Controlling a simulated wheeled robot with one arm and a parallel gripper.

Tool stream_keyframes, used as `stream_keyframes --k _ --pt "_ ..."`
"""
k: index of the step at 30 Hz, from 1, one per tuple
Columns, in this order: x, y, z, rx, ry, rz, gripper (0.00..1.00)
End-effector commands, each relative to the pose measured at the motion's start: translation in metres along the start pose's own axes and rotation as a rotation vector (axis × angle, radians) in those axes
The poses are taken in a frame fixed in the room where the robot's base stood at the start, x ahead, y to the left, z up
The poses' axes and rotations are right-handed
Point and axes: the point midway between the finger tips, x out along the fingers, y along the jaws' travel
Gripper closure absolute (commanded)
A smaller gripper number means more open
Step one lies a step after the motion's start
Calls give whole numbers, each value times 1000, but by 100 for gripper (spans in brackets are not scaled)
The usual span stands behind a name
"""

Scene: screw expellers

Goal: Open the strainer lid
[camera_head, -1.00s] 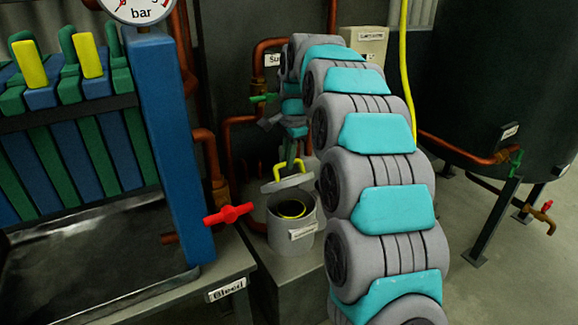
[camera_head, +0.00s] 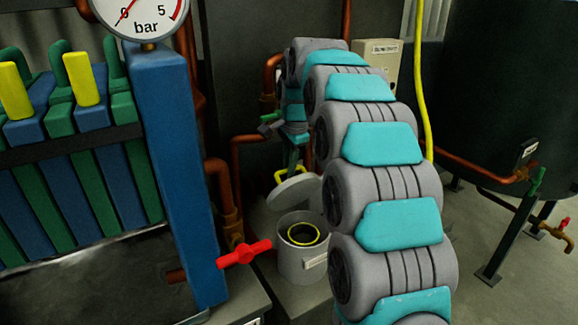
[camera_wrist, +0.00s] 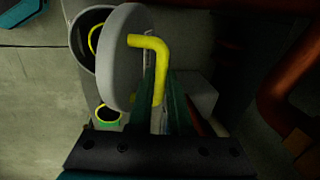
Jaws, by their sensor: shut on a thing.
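The strainer (camera_head: 296,266) is a grey round pot with a pale label, and its mouth shows a yellow ring (camera_head: 289,238) inside. Its lid (camera_head: 297,190) is a grey disc with a yellow handle (camera_head: 280,176), raised and steeply tilted behind the pot's mouth. In the wrist view the lid (camera_wrist: 122,50) stands nearly edge-on beside the open strainer (camera_wrist: 78,45). My gripper (camera_wrist: 163,85) has its green fingers shut on the yellow handle (camera_wrist: 150,44). In the head view my gripper (camera_head: 293,160) is partly hidden behind my arm.
A red-handled valve (camera_head: 244,253) stands close left of the strainer, beside a blue post (camera_head: 175,170) with a pressure gauge (camera_head: 140,15). Copper pipes (camera_head: 235,165) run behind. A dark tank (camera_head: 500,90) stands at the right, with open floor before it.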

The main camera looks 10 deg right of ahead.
Motion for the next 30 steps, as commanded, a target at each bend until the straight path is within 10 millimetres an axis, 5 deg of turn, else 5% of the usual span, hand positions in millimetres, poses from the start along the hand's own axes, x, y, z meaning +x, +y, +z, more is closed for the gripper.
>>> stream_keyframes --k 6,7,14,24,30 --pt "2 0 2 -2 -3 4 100" --pt "2 0 2 -2 -3 4 81" --pt "1 0 1 -1 -2 2 55" --pt "-3 0 0 0 0 -1 53" --pt "-28 -1 0 0 1 -4 53"
